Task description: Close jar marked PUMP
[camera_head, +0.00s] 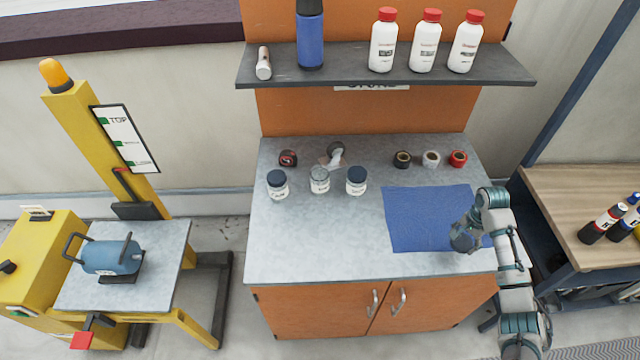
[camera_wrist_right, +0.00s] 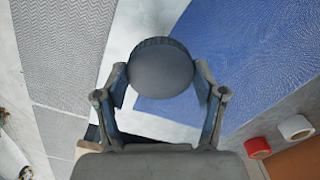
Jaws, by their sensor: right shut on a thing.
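Three small jars with white labels stand in a row on the grey worktop in the head view. The left jar (camera_head: 278,186) and the right jar (camera_head: 356,182) have dark lids. The middle jar (camera_head: 319,182) shows no dark lid. The label writing is too small to read, so I cannot tell which is PUMP. My right gripper (camera_head: 464,238) is over the right part of the blue mat (camera_head: 420,215), shut on a round dark lid (camera_wrist_right: 160,68). The lid sits between both fingers in the wrist view. My left gripper is out of view.
Tape rolls (camera_head: 431,158) and small items (camera_head: 335,152) lie behind the jars. A shelf (camera_head: 400,72) above holds red-capped bottles (camera_head: 426,40) and a blue bottle (camera_head: 311,40). The worktop's front left is clear. A wooden bench (camera_head: 570,195) stands right, a yellow lift (camera_head: 90,130) left.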

